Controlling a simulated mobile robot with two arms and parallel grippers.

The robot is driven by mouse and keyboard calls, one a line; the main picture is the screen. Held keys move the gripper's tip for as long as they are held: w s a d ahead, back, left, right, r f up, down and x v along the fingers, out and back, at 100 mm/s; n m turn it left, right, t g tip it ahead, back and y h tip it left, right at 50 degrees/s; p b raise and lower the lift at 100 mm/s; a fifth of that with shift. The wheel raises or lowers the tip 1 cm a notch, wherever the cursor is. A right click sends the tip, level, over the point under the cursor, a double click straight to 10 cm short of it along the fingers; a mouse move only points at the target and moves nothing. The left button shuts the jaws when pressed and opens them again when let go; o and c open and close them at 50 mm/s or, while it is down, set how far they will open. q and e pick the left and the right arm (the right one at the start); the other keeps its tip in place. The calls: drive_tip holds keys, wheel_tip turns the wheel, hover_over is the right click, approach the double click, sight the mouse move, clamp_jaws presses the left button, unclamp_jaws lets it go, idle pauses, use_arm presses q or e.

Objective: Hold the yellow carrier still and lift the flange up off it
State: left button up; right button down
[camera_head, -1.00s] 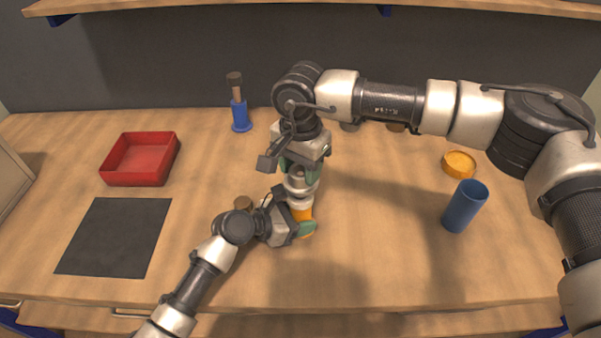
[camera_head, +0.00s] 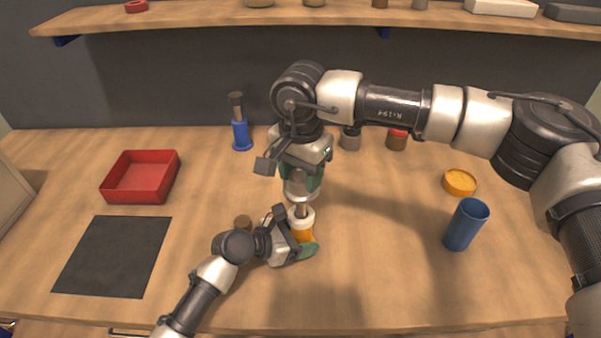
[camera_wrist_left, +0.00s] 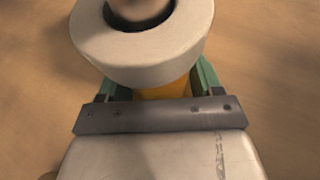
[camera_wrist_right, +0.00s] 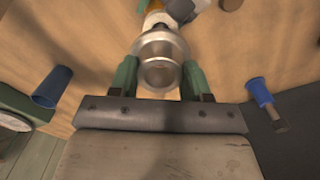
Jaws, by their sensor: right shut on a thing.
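The yellow carrier (camera_head: 302,236) stands on the table with a pale ring (camera_wrist_left: 145,62) on top; its orange body (camera_wrist_left: 165,88) shows below in the left wrist view. My left gripper (camera_head: 295,248) has its green fingers on both sides of the carrier, low down, with the contact partly hidden by the ring. The silver flange (camera_wrist_right: 160,62) is between the green fingers of my right gripper (camera_wrist_right: 160,85), which is shut on it. In the head view the flange (camera_head: 299,190) is above the carrier, with a short grey-brown shaft visible between them. I cannot tell whether the shaft's lower end is still inside the ring.
A red tray (camera_head: 141,198) and dark mat (camera_head: 113,257) lie at left. A blue holder (camera_head: 242,137) stands behind. A small brown-topped piece (camera_head: 243,222) is close to my left gripper. A blue cup (camera_head: 465,226) and yellow dish (camera_head: 459,184) stand at right, with clear table between.

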use_arm(q)
drive_tip(key=shift+o, duration=1)
drive_tip(key=v, duration=1.2)
